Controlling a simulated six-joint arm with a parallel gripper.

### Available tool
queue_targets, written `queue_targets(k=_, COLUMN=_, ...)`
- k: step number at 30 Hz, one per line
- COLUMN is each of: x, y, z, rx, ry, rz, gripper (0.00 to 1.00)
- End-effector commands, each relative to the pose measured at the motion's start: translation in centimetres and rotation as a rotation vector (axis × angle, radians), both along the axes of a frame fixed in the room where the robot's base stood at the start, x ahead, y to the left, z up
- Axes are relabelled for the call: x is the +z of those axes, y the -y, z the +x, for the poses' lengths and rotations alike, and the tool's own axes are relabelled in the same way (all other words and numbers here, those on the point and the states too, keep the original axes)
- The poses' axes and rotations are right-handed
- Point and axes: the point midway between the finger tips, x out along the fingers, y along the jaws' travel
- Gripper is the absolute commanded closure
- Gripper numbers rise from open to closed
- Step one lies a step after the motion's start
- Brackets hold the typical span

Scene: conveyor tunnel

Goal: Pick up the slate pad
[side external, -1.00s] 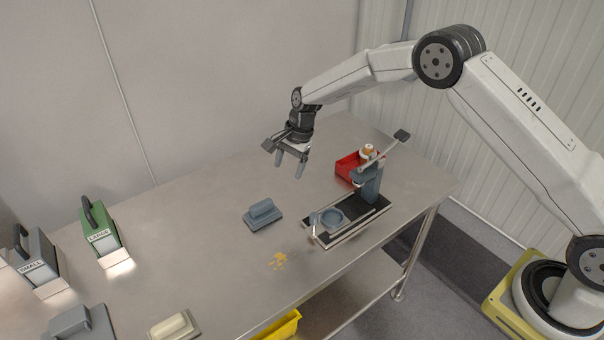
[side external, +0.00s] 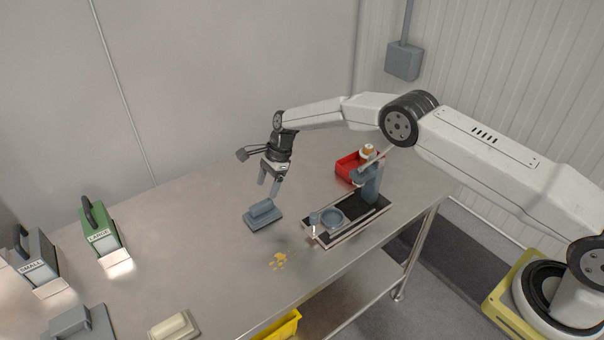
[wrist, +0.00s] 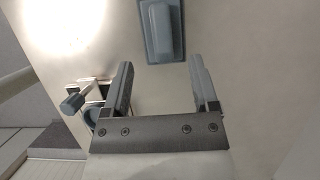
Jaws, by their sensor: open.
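The slate pad (side external: 263,215) is a blue-grey block with a raised grip on a flat base. It lies on the steel table left of the press-like fixture. My gripper (side external: 269,184) is open and empty, above the pad and a little beyond it in the side view. In the wrist view the pad (wrist: 161,30) shows at the top, ahead of the fingertips and between their lines. The open jaws of my gripper (wrist: 158,85) are apart from it.
The fixture (side external: 345,214) with a round cup stands to the right, a red bin (side external: 350,166) behind it. A cream pad (side external: 174,327), another grey pad (side external: 72,322), a green LARGE unit (side external: 101,234) and a grey SMALL unit (side external: 39,262) stand left.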

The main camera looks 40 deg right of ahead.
Motion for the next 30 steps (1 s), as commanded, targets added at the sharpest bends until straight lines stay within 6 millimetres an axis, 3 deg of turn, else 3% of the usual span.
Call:
queue_targets(k=6, x=-1.5, y=-0.6, z=0.0, rx=0.001, ry=0.0, rz=0.0, gripper=0.24)
queue_targets(k=20, x=-2.5, y=-1.0, z=0.0, rx=0.0, ry=-0.001, rz=-0.001, gripper=0.24)
queue_targets(k=30, x=-5.0, y=-2.0, z=0.2, rx=0.002, ry=0.0, rz=-0.001, gripper=0.24)
